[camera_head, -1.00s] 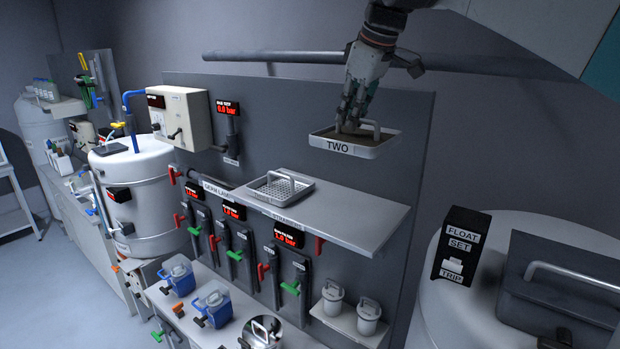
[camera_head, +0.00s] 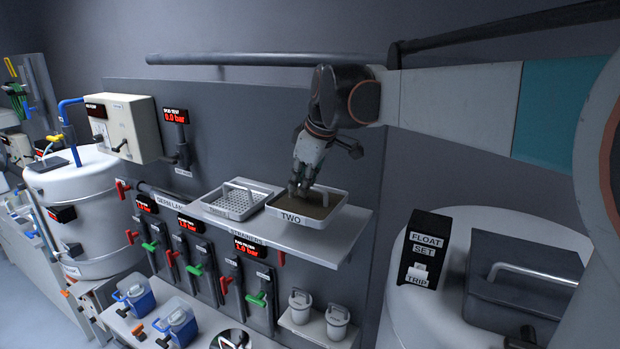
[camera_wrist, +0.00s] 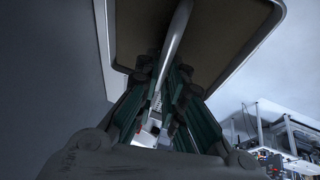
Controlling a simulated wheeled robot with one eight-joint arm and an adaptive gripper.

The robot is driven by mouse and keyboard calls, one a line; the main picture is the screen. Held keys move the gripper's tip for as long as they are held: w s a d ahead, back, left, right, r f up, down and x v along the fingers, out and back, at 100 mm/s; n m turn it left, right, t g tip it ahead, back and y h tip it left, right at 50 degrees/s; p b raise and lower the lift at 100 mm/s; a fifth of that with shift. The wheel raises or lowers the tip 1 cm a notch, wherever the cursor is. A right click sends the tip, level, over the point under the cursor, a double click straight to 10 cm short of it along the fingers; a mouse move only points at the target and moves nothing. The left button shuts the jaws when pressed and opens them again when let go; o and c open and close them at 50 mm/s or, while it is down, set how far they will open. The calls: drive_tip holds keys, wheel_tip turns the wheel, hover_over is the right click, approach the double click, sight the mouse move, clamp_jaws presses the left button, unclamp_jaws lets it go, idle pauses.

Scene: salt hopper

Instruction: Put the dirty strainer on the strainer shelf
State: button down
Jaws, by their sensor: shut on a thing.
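The dirty strainer (camera_head: 327,214) is a white-rimmed tray labelled TWO with a brown bed and a hoop handle. In the head view it is level, at or just above the right part of the strainer shelf (camera_head: 340,243); I cannot tell whether it touches. My gripper (camera_head: 298,188) is shut on its handle from above. In the wrist view the fingers (camera_wrist: 165,95) close around the pale handle bar (camera_wrist: 177,40), with the brown bed (camera_wrist: 215,35) beyond. The handle's grip point is partly hidden by the fingers.
A clean, perforated strainer (camera_head: 237,202) sits on the shelf just left of the dirty one. A grey panel (camera_head: 390,150) stands behind. Red and green valve handles (camera_head: 257,299) and two white canisters (camera_head: 338,322) are below. The FLOAT SET box (camera_head: 424,250) is at right.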

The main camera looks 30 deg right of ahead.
sight(302, 200)
drive_tip(key=shift+f, duration=2.35)
drive_tip(key=shift+f, duration=0.1)
drive_tip(key=c, duration=1.7)
unclamp_jaws()
